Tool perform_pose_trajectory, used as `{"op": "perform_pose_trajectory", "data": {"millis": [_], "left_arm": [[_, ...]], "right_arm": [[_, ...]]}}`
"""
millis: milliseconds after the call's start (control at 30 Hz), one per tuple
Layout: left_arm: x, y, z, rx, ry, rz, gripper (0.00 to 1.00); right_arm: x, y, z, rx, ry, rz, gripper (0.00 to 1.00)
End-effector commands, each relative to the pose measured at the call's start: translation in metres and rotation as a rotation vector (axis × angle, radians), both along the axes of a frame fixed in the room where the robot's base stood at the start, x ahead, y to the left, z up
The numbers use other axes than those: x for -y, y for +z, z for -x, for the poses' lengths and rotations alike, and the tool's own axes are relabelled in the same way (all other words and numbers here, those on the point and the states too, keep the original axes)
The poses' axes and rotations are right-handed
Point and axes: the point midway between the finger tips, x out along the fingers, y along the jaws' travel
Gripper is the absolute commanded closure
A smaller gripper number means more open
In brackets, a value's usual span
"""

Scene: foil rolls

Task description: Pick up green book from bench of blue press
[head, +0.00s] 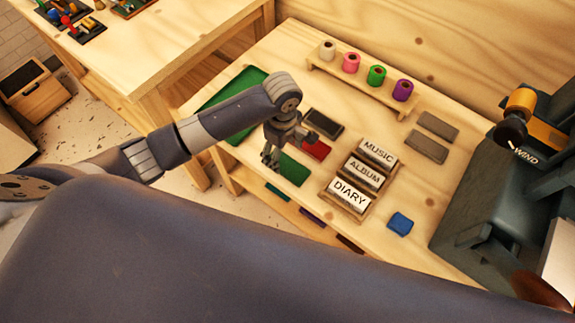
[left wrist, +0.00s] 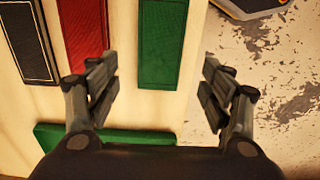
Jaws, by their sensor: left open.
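The green book (head: 293,170) lies flat on the wooden bench (head: 262,205), near its front edge. My left gripper (head: 288,150) is open and empty above the bench, close to the green book. In the left wrist view the green book (left wrist: 158,45) shows between and beyond the two spread fingers (left wrist: 160,75), with no visible contact. A red book (left wrist: 85,28) and a black book (left wrist: 30,38) lie beside it in a row. My right gripper is not in view.
A green mat (head: 235,95) lies left of the books. DIARY, ALBUM and MUSIC blocks (head: 364,175) stand to the right, with a blue block (head: 400,223) beyond. Foil rolls (head: 376,75) stand on a rack behind. A dark machine (head: 480,195) stands at the right.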

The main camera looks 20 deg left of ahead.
Motion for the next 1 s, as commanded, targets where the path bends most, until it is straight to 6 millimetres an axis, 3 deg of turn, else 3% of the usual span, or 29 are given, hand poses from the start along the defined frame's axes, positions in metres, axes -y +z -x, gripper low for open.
{"op": "perform_pose_trajectory", "data": {"millis": [400,700,900,1000], "left_arm": [[0.001,-0.049,0.001,-0.002,-0.002,-0.001,0.27],[0.002,-0.055,0.001,0.001,-0.002,0.000,0.27],[0.002,-0.054,0.001,0.001,-0.002,0.000,0.72],[0.002,-0.054,0.001,0.001,-0.002,0.000,0.75]], "right_arm": [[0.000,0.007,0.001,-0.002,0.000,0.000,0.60],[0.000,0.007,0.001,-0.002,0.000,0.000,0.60],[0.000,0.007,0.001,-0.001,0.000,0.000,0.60],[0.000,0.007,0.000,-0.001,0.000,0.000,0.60]]}}
